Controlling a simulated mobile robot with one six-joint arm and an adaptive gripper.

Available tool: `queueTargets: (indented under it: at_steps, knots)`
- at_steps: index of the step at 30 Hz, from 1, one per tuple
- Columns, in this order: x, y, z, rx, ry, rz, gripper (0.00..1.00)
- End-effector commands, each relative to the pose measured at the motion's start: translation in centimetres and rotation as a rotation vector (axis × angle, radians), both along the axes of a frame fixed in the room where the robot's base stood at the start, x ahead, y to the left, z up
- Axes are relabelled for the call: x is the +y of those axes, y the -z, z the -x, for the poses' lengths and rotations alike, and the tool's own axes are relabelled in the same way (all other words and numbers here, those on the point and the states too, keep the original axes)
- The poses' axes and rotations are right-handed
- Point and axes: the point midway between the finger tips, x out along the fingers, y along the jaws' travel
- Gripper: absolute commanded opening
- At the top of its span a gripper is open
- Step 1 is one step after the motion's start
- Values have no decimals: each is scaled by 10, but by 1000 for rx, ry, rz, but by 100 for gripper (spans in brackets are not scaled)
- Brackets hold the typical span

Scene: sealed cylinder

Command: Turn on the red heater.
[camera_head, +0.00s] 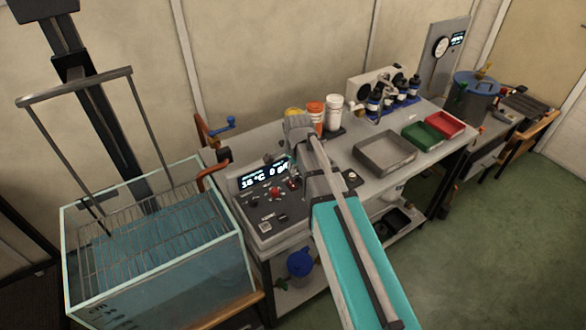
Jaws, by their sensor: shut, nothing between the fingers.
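A grey control panel (262,213) stands at the bench's left end. Its lit display (262,177) reads about 15 °C, with a second value beside it partly covered. A red control (276,191) sits below the display among several small dark knobs and buttons. No separate heater with a red body can be made out. My gripper (287,164) is small and partly hidden by my arm, over the back right part of the panel by the display. It looks shut and empty. Whether it touches the panel cannot be told.
A glass water tank (160,285) with a wire rack stands left of the panel. A grey tray (385,160), green bin (422,135) and red bin (446,123) lie to the right.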

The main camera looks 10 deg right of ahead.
Motion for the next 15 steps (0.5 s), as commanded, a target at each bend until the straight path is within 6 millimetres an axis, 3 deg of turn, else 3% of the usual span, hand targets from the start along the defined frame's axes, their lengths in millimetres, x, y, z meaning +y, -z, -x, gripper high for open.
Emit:
queueTargets:
  at_steps: [15]
  knots:
    - [2,40,-6,0,0,0,0]
